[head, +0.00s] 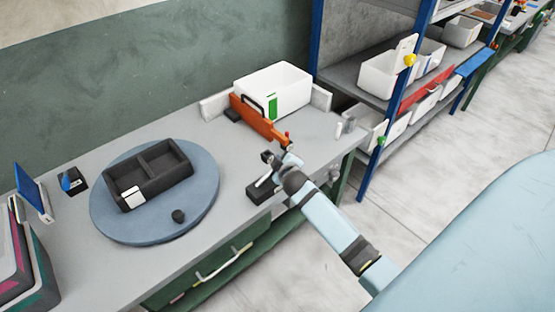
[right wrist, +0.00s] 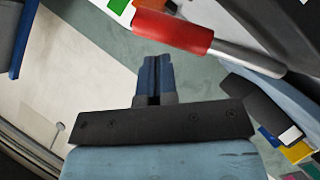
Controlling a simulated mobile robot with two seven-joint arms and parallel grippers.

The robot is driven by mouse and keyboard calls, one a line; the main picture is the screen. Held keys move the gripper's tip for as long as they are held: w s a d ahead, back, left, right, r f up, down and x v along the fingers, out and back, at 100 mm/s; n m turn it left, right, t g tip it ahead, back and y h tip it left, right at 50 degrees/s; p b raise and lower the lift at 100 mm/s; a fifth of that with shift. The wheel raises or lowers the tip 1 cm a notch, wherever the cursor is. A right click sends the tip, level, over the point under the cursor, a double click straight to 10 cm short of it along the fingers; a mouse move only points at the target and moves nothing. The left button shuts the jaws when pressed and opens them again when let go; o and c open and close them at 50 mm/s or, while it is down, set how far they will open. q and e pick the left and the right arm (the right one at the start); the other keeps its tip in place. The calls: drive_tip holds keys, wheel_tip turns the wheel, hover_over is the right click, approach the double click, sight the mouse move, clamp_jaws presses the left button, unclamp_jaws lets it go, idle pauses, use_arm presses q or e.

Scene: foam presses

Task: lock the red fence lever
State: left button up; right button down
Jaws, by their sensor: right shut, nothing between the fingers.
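An orange fence (head: 258,122) stands on the bench in front of a white bin. The red lever (head: 287,137) shows at its right end, just beyond my right gripper (head: 287,160). In the right wrist view the red lever grip (right wrist: 175,30) on its metal rod lies across the top, ahead of the fingertips. My right gripper (right wrist: 156,78) is shut and empty, its fingers pointing toward the red grip. The lever's pivot is hidden. My left gripper is out of view.
A black block with a pale handle (head: 262,190) stands close to my right gripper. A round blue disc (head: 105,215) carrying a black tray (head: 150,186) is at left. The white bin (head: 290,92) is behind the fence. A shelf rack (head: 372,145) stands right.

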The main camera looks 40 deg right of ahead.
drive_tip(key=shift+d+f, duration=0.4)
drive_tip(key=shift+f, duration=0.1)
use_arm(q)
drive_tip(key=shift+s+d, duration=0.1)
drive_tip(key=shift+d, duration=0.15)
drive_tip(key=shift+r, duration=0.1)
use_arm(e)
drive_tip(key=shift+s+d+f, duration=0.1)
drive_tip(key=shift+f, duration=0.05)
